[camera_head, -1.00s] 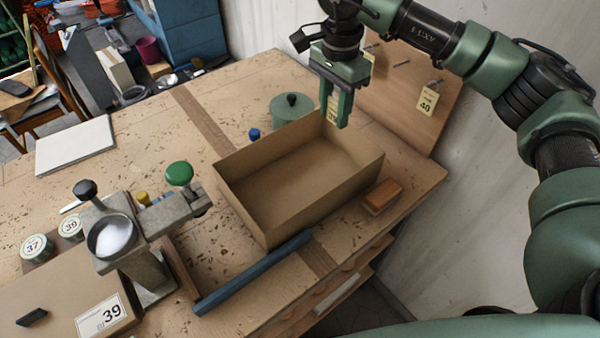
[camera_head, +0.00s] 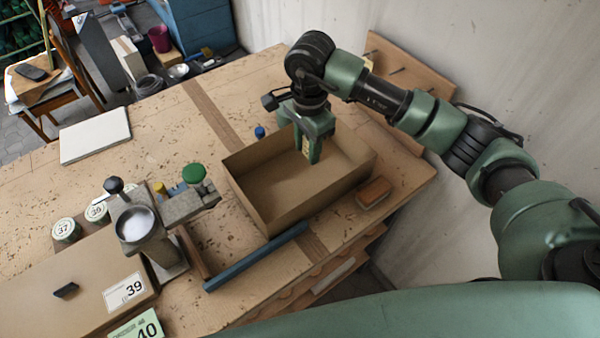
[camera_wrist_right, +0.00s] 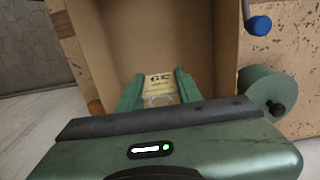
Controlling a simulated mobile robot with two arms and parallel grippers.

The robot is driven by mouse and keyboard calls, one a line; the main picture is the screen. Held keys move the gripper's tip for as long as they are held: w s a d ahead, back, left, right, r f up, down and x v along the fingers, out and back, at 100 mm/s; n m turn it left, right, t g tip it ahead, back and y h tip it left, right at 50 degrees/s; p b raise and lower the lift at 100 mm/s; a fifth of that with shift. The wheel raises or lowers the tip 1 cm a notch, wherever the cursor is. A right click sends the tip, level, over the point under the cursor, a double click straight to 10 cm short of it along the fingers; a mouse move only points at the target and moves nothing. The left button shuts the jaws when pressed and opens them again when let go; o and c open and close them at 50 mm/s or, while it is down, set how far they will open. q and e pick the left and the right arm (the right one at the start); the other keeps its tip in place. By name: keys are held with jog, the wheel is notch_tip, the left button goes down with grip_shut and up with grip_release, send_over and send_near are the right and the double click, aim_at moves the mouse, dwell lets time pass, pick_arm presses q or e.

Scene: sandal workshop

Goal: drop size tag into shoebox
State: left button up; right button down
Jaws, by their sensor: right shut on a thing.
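The open cardboard shoebox (camera_head: 262,200) stands on the workbench, and its inside fills the upper middle of the right wrist view (camera_wrist_right: 205,50). My right gripper (camera_head: 309,155) points down over the box's interior, near its back end. It is shut on the size tag (camera_wrist_right: 160,85), a cream tag with dark print that shows between the fingers in the right wrist view. In the head view only a small pale part of the tag (camera_head: 306,146) shows at the fingers. My left gripper is not in view.
A brown brush or block (camera_head: 374,192) lies right of the box. A blue bar (camera_head: 256,257) lies along its front. A metal press with a green knob (camera_head: 194,173) stands to the left. A green round weight (camera_wrist_right: 262,88) stands beside the box.

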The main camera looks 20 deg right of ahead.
jog(key=shift+f, duration=0.85)
jog(key=c, duration=0.9)
grip_release()
jog(key=shift+r+b, duration=0.55)
jog(key=shift+r, duration=0.05)
notch_tip(320, 180, up, 7)
jog(key=shift+f+b, duration=0.2)
jog(key=shift+b, duration=0.95)
